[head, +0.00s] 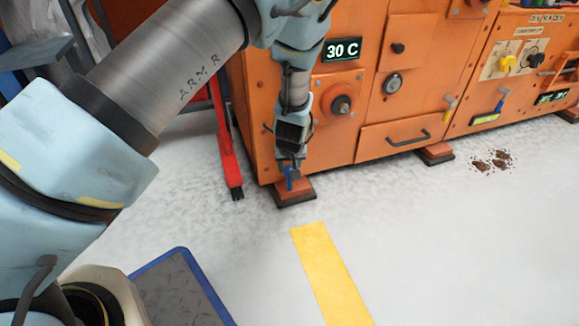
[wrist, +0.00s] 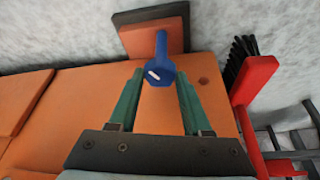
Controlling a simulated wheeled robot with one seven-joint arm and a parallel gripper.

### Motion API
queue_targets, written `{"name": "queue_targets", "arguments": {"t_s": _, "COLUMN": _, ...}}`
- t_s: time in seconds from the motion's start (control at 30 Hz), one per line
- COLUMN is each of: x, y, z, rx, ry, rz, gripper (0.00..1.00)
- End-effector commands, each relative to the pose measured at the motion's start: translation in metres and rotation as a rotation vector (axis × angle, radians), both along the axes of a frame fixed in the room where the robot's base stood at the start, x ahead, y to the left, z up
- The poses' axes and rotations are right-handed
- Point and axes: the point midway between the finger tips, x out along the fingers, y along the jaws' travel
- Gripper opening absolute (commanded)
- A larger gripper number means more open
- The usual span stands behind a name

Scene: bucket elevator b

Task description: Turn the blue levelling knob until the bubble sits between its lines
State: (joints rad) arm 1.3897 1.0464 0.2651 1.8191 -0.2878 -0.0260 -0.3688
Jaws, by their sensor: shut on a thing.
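The blue levelling knob (wrist: 154,74) is low on the corner of the orange machine, above its foot (wrist: 184,29). In the wrist view it sits between the green fingertips of my gripper (wrist: 160,76), which is shut on it. In the head view the blue knob (head: 289,183) shows small below my gripper (head: 290,164), partly hidden by it. A small yellow-green strip in a dark frame (head: 485,119) on the right-hand machine looks like a level vial. It is too small to tell where any bubble sits.
A red post with a black brush end (head: 236,192) stands just left of the machine's corner. Brown debris (head: 492,160) lies on the floor at right. The floor around the yellow strip (head: 328,270) is clear.

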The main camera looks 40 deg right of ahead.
Motion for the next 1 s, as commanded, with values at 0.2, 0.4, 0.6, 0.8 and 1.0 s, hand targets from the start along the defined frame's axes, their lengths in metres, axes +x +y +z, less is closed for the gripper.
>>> {"name": "queue_targets", "arguments": {"t_s": 0.2, "x": 0.0006, "y": 0.0004, "z": 0.0010, "rx": -0.001, "ry": 0.001, "rz": -0.013, "gripper": 0.00}}
{"name": "queue_targets", "arguments": {"t_s": 0.4, "x": 0.0020, "y": 0.0016, "z": 0.0030, "rx": 0.000, "ry": 0.001, "rz": -0.088, "gripper": 0.00}}
{"name": "queue_targets", "arguments": {"t_s": 0.6, "x": 0.0028, "y": 0.0028, "z": 0.0043, "rx": 0.000, "ry": 0.002, "rz": -0.232, "gripper": 0.00}}
{"name": "queue_targets", "arguments": {"t_s": 0.8, "x": 0.0037, "y": 0.0034, "z": 0.0044, "rx": -0.001, "ry": 0.003, "rz": -0.415, "gripper": 0.00}}
{"name": "queue_targets", "arguments": {"t_s": 1.0, "x": 0.0046, "y": 0.0037, "z": 0.0036, "rx": -0.001, "ry": 0.002, "rz": -0.589, "gripper": 0.00}}
